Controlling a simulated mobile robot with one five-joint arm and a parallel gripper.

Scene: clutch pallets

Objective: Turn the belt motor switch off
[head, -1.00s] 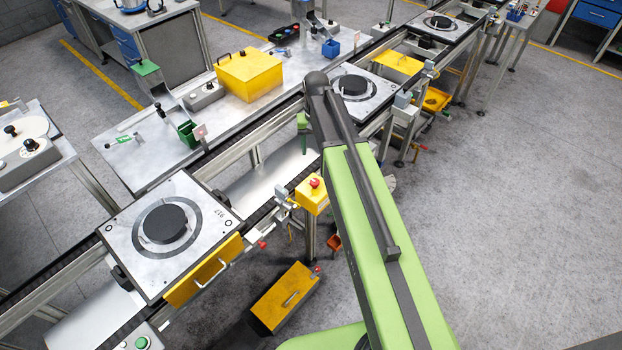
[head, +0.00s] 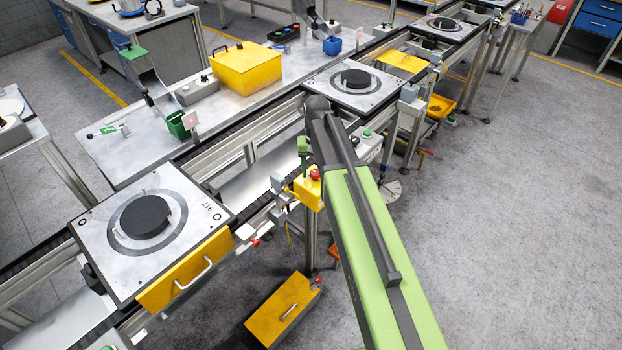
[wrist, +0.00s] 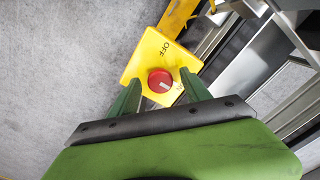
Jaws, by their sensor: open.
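The belt motor switch is a yellow box (head: 306,193) with a red knob (head: 315,174), at the near side of the conveyor in the head view. A second label right of the red knob (wrist: 160,81) is only partly readable. A short white mark on the knob points to the right, toward that label and away from OFF. My gripper (wrist: 159,78) is open, its green fingers on either side of the knob in the picture. I cannot tell if they touch it.
The conveyor carries pallets with black discs, one (head: 150,225) at the near left and one (head: 352,86) behind my arm. A yellow drawer-like box (head: 283,311) sits low beneath. A metal bench (head: 135,155) stands behind the belt. The floor at right is clear.

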